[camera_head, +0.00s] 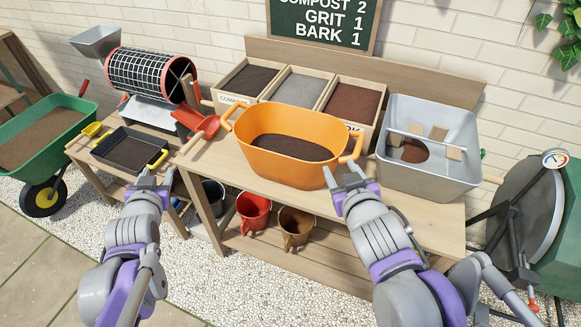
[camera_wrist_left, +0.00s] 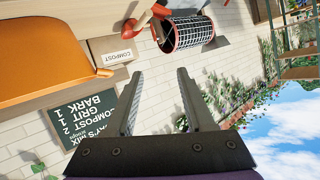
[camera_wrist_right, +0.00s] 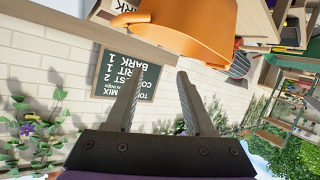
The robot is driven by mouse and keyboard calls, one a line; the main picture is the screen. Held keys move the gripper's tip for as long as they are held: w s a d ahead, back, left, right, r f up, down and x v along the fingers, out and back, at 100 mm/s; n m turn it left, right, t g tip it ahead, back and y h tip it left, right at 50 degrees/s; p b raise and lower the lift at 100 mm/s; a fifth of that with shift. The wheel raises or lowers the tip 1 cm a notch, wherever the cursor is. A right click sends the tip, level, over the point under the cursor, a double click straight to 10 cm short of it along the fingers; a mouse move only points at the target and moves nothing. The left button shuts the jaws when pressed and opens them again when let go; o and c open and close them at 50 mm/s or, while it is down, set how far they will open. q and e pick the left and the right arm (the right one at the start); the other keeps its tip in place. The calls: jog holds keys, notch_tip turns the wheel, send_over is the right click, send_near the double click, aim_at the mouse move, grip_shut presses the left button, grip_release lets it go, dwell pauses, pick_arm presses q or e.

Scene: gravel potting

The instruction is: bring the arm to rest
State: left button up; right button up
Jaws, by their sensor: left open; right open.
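My left gripper (camera_head: 154,180) is open and empty in the head view, in front of the black tray at the left. Its two fingers stand apart in the left wrist view (camera_wrist_left: 159,103), with nothing between them. My right gripper (camera_head: 348,176) is open and looks empty, just in front of the orange tub (camera_head: 262,157) near its right handle. I cannot tell whether it touches the tub. In the right wrist view its fingers (camera_wrist_right: 159,103) are apart and empty. The tub stands upright on the wooden bench (camera_head: 225,172) with dark material inside.
Behind the tub are bins of compost (camera_head: 249,79), grit (camera_head: 299,92) and bark (camera_head: 352,103). A red scoop (camera_head: 196,123) lies left of the tub. A grey basin (camera_head: 428,170) stands right. A black tray (camera_head: 128,151) sits left.

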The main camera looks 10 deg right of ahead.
pick_arm(q)
jog(key=s+d+f+n+g+p, duration=0.1)
jog(key=s+f+g+p, duration=0.2)
jog(key=s, duration=1)
jog(key=s+d+f+n+g+p, duration=0.1)
jog(key=s+f+g+p, duration=0.3)
jog(key=s, duration=0.8)
jog(key=shift+s+d+g+h, duration=0.2)
jog(key=shift+s+g+h, duration=0.2)
jog(key=shift+g, duration=0.3)
pick_arm(e)
jog(key=s+a+f+m+g+y, duration=0.1)
jog(key=s+a+f+g, duration=0.1)
jog(key=s+f+g, duration=0.6)
jog(key=s+f, duration=0.3)
jog(key=s, duration=0.3)
jog(key=shift+s+a+f, duration=0.2)
jog(key=shift+s+a, duration=0.05)
